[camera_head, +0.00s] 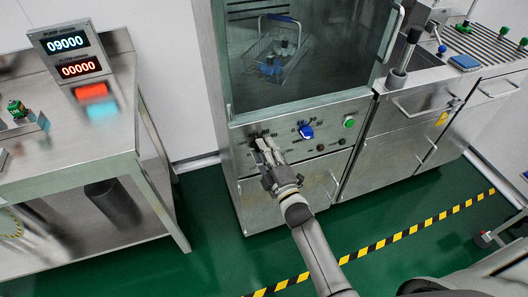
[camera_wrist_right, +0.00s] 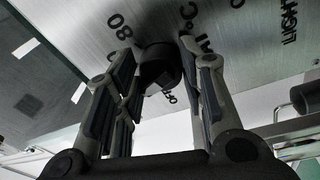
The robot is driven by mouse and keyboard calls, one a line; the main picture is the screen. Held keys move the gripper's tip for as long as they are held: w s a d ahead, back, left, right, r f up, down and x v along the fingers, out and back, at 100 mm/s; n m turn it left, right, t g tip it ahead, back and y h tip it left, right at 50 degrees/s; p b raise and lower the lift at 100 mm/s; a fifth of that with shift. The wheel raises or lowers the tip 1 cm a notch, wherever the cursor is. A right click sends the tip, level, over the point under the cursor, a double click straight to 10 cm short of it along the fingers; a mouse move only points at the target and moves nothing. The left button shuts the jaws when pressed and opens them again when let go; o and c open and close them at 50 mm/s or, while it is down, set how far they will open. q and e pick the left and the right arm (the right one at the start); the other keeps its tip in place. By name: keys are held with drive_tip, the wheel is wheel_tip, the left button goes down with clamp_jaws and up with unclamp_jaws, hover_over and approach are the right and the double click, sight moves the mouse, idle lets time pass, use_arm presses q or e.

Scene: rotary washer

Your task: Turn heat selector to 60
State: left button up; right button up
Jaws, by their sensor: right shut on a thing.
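The heat selector is a black knob (camera_wrist_right: 160,66) on the washer's metal front panel (camera_head: 330,112). In the right wrist view, an "80" mark and a "°C" print show around it; its pointer and the 60 mark cannot be made out. My right gripper (camera_head: 265,152) reaches the left part of the panel and hides the knob in the head view. In the wrist view the right gripper (camera_wrist_right: 158,75) has its fingers on both sides of the knob, shut on it. My left gripper is not in view.
A blue knob (camera_head: 306,131) and a green button (camera_head: 349,122) sit right of my gripper on the panel. The glass door (camera_head: 300,70) above shows a wire basket inside. A metal table (camera_head: 70,120) stands left, a sink counter (camera_head: 430,75) right.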

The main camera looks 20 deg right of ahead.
drive_tip(key=shift+a+f+m+h, duration=0.15)
drive_tip(key=shift+m+h, duration=0.3)
drive_tip(key=shift+m, duration=1.65)
drive_tip(key=shift+a+f+m+h, duration=0.15)
drive_tip(key=shift+m+h, duration=0.3)
drive_tip(key=shift+m, duration=1.65)
drive_tip(key=shift+d, duration=0.1)
drive_tip(key=o, duration=0.8)
drive_tip(key=shift+f, duration=0.1)
drive_tip(key=shift+o, duration=0.9)
drive_tip(key=shift+r+t, duration=0.2)
drive_tip(key=shift+t, duration=0.1)
drive_tip(key=shift+s, duration=0.1)
drive_tip(key=s+f, duration=0.1)
drive_tip(key=s, duration=1)
drive_tip(key=shift+s+d+f, duration=0.2)
drive_tip(key=shift+s+f, duration=0.1)
drive_tip(key=shift+s, duration=0.1)
